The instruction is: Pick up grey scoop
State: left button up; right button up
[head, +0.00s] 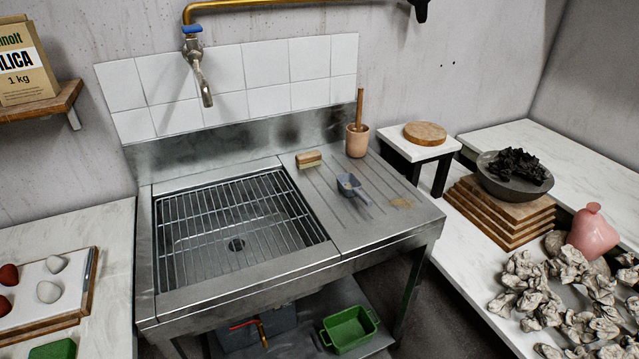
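The grey scoop (353,187) lies on the ribbed steel drainboard to the right of the sink basin. Its handle points toward the lower right, and its bowl faces the upper left. A small patch of something pale or yellowish shows in or on the bowl, too small to tell what. Neither of my grippers shows in the head view.
A brush or sponge block (308,159) and a wooden mortar with pestle (357,139) stand behind the scoop. A tan stain (402,202) lies to its right. The sink rack (235,222) is left. The drainboard's front is clear. A tap (200,75) overhangs the basin.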

aim_at(349, 185)
jog(key=i+l+u, duration=0.15)
jog(key=l+u, duration=0.25)
jog(key=i+l+u, duration=0.1)
jog(key=l+u, duration=0.2)
jog(key=u, duration=0.15)
